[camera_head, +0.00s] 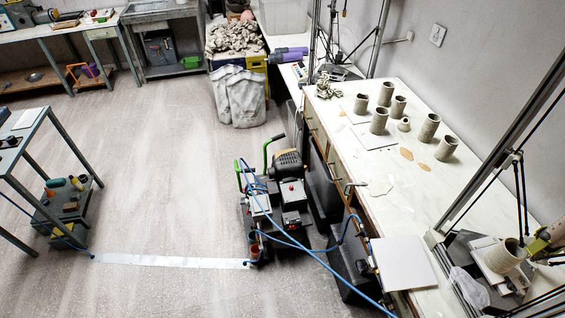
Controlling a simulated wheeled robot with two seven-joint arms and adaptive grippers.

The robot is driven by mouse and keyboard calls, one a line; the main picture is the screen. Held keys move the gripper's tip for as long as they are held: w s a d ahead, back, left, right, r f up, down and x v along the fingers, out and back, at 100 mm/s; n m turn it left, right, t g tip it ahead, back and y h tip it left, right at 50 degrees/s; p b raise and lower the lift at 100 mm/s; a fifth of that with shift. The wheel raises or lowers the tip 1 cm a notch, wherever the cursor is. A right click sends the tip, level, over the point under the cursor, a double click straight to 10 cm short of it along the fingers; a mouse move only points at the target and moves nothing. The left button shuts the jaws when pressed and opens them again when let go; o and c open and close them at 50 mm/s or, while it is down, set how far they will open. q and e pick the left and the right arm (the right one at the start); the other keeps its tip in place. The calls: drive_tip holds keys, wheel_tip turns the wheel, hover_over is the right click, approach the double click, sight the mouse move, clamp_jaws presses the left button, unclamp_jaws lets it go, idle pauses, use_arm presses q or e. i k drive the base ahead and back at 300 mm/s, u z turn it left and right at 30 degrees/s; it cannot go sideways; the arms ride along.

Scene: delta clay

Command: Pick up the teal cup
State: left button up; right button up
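A small teal object (77,184) sits on a low grey cart (72,214) at the left edge of the head view. It is too small for me to be sure that it is the teal cup. An orange object (55,182) lies beside it on the cart. Neither of my grippers shows in this view.
A green-legged table (30,122) stands over the cart's left side. A compressor (275,200) with blue hoses stands on the floor at centre. A long white worktop (410,190) with several clay cylinders (379,120) runs along the right. The floor (150,170) between is mostly clear.

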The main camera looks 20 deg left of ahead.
sight(252, 235)
drive_tip(key=u, duration=2.35)
drive_tip(key=i, duration=3.15)
drive_tip(key=z, duration=3.6)
